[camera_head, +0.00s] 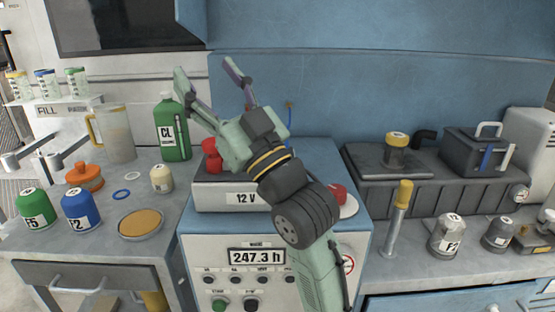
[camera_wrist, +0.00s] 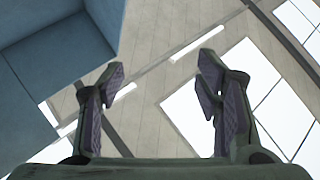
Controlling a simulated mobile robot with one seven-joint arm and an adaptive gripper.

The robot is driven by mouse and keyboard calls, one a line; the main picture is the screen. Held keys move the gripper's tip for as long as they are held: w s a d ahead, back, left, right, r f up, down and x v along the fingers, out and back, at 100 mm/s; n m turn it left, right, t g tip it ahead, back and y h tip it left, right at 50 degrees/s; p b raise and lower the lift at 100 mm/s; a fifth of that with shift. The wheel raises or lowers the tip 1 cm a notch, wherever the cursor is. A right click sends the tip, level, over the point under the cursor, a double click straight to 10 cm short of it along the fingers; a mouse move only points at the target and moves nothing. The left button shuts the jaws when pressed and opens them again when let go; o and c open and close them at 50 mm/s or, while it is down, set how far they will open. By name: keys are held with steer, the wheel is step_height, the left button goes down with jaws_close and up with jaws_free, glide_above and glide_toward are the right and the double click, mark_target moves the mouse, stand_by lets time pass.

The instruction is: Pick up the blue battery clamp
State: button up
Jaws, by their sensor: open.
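My gripper (camera_head: 207,78) is raised above the 12 V box (camera_head: 240,197), fingers pointing up and spread apart with nothing between them. In the wrist view my gripper (camera_wrist: 160,78) is open against the ceiling, and no clamp shows there. A small blue piece (camera_head: 290,106) stands up behind my wrist, on or behind the 12 V box; it may be the blue battery clamp, but it is too small to tell. A blue strip (camera_head: 487,157) also shows on the front of the black box (camera_head: 473,150) at the right. My arm hides much of the 12 V box top.
Green (camera_head: 35,208) and blue (camera_head: 80,210) canisters, a tan-filled dish (camera_head: 141,223) and a green bottle (camera_head: 172,130) stand on the left counter. A yellow-topped post (camera_head: 399,215) and grey canisters stand at the right. Air above the counters is mostly clear.

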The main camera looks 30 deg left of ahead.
steer(key=w+d+f+m+g+h+b, duration=0.1)
steer(key=w+d+f+m+h+b, duration=0.2)
steer(key=w+d+f+h, duration=0.75)
steer(key=w+a+f+y+p, duration=0.1)
steer(key=a, duration=0.1)
steer(key=a+f+p, duration=0.1)
steer(key=a, duration=0.2)
steer(key=w+a+f+y+p, duration=0.1)
steer(key=a, duration=0.1)
steer(key=shift+w+a+f+y, duration=0.15)
steer(key=shift+w+f+y, duration=0.05)
steer(key=shift+w+y, duration=0.15)
steer(key=c, duration=1.3)
steer(key=shift+r, duration=0.1)
